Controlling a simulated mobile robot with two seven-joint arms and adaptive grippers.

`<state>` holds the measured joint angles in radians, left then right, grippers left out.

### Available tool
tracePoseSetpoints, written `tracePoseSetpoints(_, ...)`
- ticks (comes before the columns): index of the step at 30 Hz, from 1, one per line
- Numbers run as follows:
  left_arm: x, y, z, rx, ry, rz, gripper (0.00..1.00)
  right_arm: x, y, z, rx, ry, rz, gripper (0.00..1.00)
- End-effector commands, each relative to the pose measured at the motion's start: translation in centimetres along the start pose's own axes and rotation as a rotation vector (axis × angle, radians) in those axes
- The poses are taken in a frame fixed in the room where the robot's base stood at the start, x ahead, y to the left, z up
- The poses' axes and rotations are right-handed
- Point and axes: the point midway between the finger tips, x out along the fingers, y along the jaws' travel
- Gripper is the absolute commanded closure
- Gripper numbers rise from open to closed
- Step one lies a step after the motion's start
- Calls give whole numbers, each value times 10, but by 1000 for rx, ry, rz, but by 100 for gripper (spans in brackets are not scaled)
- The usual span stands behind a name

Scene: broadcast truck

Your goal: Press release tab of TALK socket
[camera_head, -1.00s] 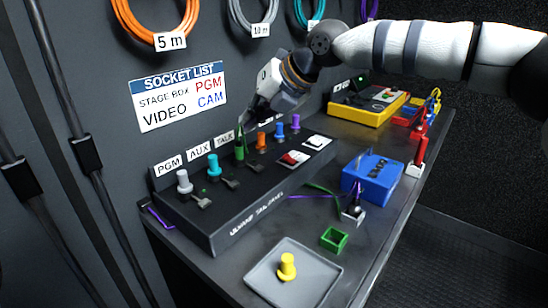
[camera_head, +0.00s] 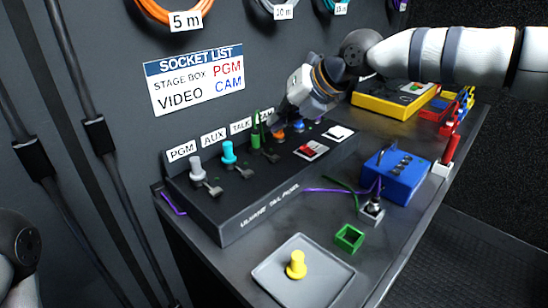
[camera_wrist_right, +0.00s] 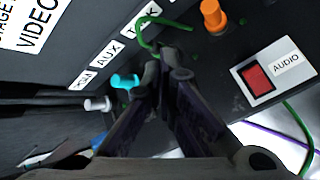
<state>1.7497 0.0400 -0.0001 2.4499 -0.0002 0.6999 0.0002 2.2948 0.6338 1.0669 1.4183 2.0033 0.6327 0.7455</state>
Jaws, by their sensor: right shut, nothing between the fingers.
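The black panel (camera_head: 262,212) carries a row of coloured plugs with dark release tabs in front. The TALK label (camera_head: 241,127) stands behind the green plug (camera_head: 256,132); the label also shows in the wrist view (camera_wrist_right: 143,15), with a green cable (camera_wrist_right: 172,22) beside it. The tab (camera_head: 272,157) in front of the green plug shows in the head view. My right gripper (camera_head: 268,140) is shut and empty, pointing down close to the green plug; its fingertips (camera_wrist_right: 165,58) show in the wrist view and hide what lies under them. My left gripper is out of view.
Grey plug (camera_head: 196,168) and cyan plug (camera_head: 228,152) stand left of TALK, orange plug (camera_head: 279,134) right. A blue box (camera_head: 396,178), a green open box (camera_head: 349,238) and a grey tray (camera_head: 277,285) with a yellow peg (camera_head: 296,265) stand in front.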

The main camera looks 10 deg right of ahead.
Motion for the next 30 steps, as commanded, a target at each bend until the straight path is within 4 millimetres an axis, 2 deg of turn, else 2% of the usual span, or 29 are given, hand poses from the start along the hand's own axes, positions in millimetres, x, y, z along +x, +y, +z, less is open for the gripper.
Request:
tracePoseSetpoints(3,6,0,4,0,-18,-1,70,16,-11,-12,3,6,-1,100)
tracePoseSetpoints(10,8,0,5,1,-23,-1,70,30,-22,-22,1,2,0,100)
tracePoseSetpoints(30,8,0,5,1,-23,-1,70,33,-24,-24,1,0,1,100)
